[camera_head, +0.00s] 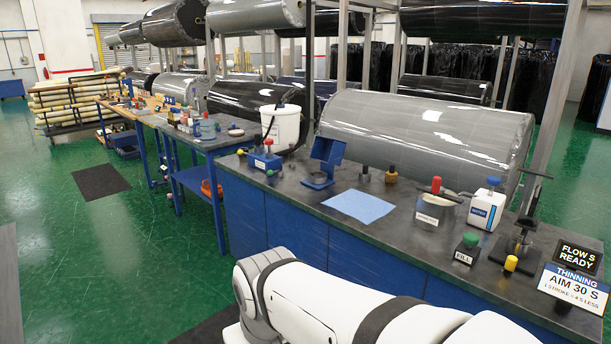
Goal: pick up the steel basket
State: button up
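I cannot make out a steel basket for certain. A round steel vessel (435,211) with a white label stands upright on the right part of the dark bench top, with a red-tipped handle showing at its rim. A dark stand with a small metal cup (521,245) is to its right, near the bench's right end. My white arm crosses the bottom of the view in front of the blue cabinets. My gripper is not in view.
The grey bench top (285,198) holds a white bucket (281,126), a blue cloth (359,206), a white-and-blue box (487,208), a green button (468,247) and signs (573,288). A large grey wrapped roll (430,135) lies behind. Green floor (110,250) is open at left.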

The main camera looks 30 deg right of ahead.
aim_at(365, 176)
jog(key=z, duration=0.3)
jog(key=i, duration=2.55)
jog(key=z, duration=2.45)
jog(key=i, duration=0.5)
jog(key=u, duration=0.15)
